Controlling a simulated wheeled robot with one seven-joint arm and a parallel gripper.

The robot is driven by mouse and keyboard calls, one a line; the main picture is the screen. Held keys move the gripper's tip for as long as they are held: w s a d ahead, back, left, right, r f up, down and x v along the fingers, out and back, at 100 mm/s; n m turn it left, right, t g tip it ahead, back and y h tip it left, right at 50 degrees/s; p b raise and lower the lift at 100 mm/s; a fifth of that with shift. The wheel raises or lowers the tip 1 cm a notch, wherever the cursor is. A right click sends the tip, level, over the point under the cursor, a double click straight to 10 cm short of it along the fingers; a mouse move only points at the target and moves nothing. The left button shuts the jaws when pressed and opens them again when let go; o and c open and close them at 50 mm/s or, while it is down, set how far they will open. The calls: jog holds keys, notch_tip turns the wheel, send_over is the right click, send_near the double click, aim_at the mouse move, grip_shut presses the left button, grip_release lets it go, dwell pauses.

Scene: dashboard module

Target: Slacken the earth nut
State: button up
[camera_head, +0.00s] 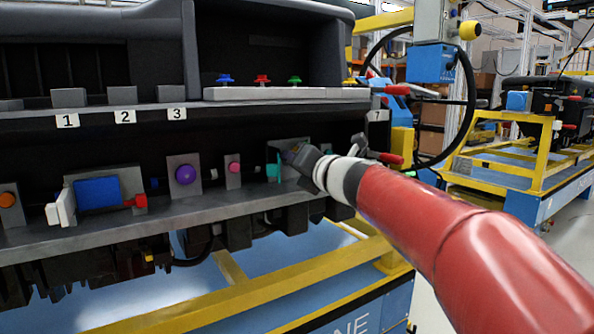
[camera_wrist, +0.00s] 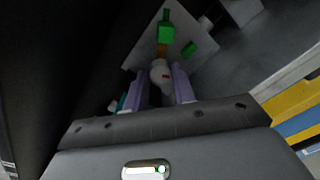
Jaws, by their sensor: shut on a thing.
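The pale grey rounded piece between my fingertips, which I take to be the earth nut (camera_wrist: 160,76), has a small red mark and sits at an orange-brown stem on a light plate (camera_wrist: 200,58). My gripper (camera_wrist: 160,88) is shut on it, one purple-grey finger on each side. In the head view my gripper (camera_head: 297,156) reaches in from the right to the plate at the right end of the dashboard's lower shelf and hides the nut. A green block (camera_wrist: 166,33) lies just beyond the nut on the plate.
A smaller green piece (camera_wrist: 188,49) is right of the nut. A teal part (camera_head: 272,168) is close left of my gripper. Further left are a pink knob (camera_head: 234,168) and a purple knob (camera_head: 185,174). The upper shelf (camera_head: 235,106) overhangs this row.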

jog(key=n+b, duration=0.1)
jog(key=n, duration=0.2)
jog(key=shift+f+n+b, duration=0.25)
jog(key=shift+n+b, duration=0.05)
jog(key=shift+b, duration=0.1)
jog(key=shift+r+n+b, duration=0.1)
jog(key=shift+n+b, duration=0.8)
jog(key=shift+n, duration=1)
jog(key=o, duration=0.7)
jog(key=shift+r, duration=0.1)
jog(key=v, duration=0.7)
jog(key=shift+s+d, duration=0.2)
jog(key=shift+s, duration=0.15)
